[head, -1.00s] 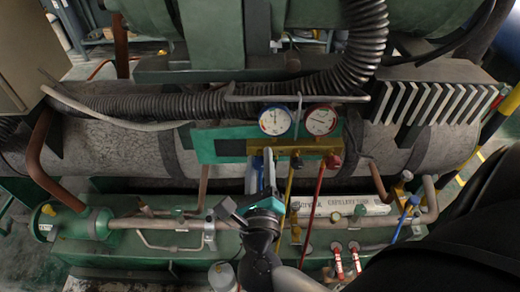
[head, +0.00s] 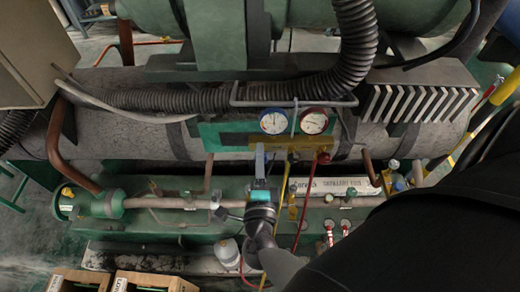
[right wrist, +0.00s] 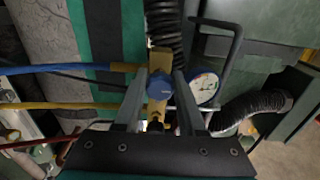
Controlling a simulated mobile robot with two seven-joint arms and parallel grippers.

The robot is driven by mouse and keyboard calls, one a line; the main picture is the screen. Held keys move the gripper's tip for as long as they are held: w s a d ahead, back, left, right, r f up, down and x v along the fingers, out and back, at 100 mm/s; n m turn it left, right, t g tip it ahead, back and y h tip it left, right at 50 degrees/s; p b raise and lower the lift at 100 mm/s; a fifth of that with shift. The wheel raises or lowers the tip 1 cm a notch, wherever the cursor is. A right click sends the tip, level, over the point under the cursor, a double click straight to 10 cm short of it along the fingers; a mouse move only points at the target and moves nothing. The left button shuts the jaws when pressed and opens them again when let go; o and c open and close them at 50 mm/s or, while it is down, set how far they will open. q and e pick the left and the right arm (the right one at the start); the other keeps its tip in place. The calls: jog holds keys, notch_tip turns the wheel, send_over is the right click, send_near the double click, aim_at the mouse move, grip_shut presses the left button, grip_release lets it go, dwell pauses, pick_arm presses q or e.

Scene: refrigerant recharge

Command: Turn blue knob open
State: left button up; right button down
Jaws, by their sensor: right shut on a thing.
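The blue knob (right wrist: 160,86) sits on the brass manifold (right wrist: 159,62) in the right wrist view, between the two fingers of my right gripper (right wrist: 160,80). The gripper is shut on the knob. In the head view my right gripper (head: 260,152) reaches up to the left part of the yellow manifold, below the blue-rimmed gauge (head: 273,121). The knob itself is hidden there by the gripper. A red knob (head: 323,158) is at the manifold's right end. My left gripper is not in view.
A red-rimmed gauge (head: 314,121) is right of the blue-rimmed one. Blue (right wrist: 60,68), yellow (right wrist: 60,105) and red hoses run left in the wrist view. A black corrugated hose (head: 355,45) passes above the gauges.

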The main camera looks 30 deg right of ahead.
jog(key=shift+n+p, duration=0.65)
jog(key=shift+n, duration=0.45)
jog(key=c, duration=0.5)
grip_release()
jog(key=shift+s+a, duration=0.1)
